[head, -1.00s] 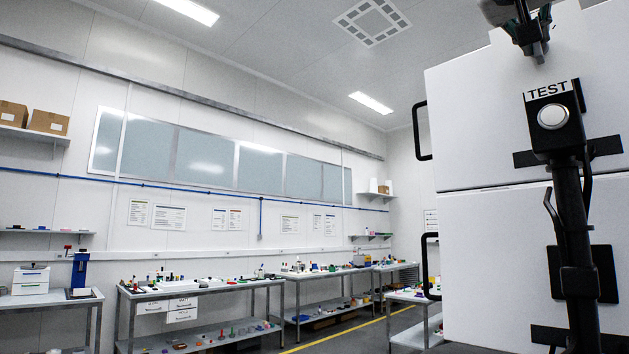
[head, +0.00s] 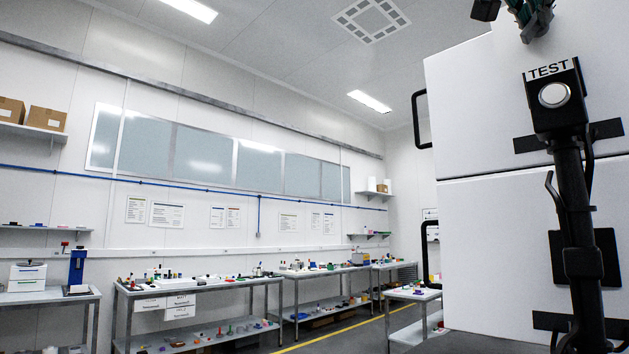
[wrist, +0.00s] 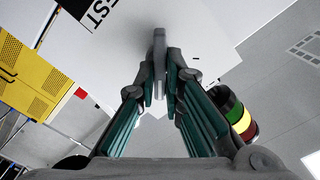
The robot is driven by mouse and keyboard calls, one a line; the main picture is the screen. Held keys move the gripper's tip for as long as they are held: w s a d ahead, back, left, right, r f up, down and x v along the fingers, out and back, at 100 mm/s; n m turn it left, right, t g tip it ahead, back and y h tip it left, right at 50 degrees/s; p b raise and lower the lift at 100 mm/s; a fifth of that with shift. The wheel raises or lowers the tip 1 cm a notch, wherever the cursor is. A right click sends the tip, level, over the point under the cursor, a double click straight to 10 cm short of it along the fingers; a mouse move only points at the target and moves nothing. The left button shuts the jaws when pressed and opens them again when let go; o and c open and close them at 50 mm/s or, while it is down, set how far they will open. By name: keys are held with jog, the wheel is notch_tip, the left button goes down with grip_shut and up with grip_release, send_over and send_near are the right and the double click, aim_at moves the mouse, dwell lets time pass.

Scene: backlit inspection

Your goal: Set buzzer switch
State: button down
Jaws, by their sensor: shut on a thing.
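My gripper (head: 532,24) is at the top right of the head view, above the black TEST box (head: 541,112) with its round silver-white button (head: 554,95). In the wrist view my gripper's teal-lined fingers (wrist: 160,88) are closed on a thin grey upright lever (wrist: 159,48). I cannot tell for certain that this lever is the buzzer switch. Its base is hard to make out, and the head view does not show it. The TEST label (wrist: 100,14) shows at the upper left of the wrist view.
A white cabinet (head: 480,130) with black handles (head: 421,118) stands behind the box. A black post (head: 575,215) carries the box. A green, yellow and red stack light (wrist: 238,115) is right of my fingers in the wrist view. Benches with small items (head: 195,285) line the far wall.

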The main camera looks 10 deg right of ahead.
jog(key=shift+m, duration=0.3)
jog(key=c, duration=1.7)
grip_release()
jog(key=v, duration=1.2)
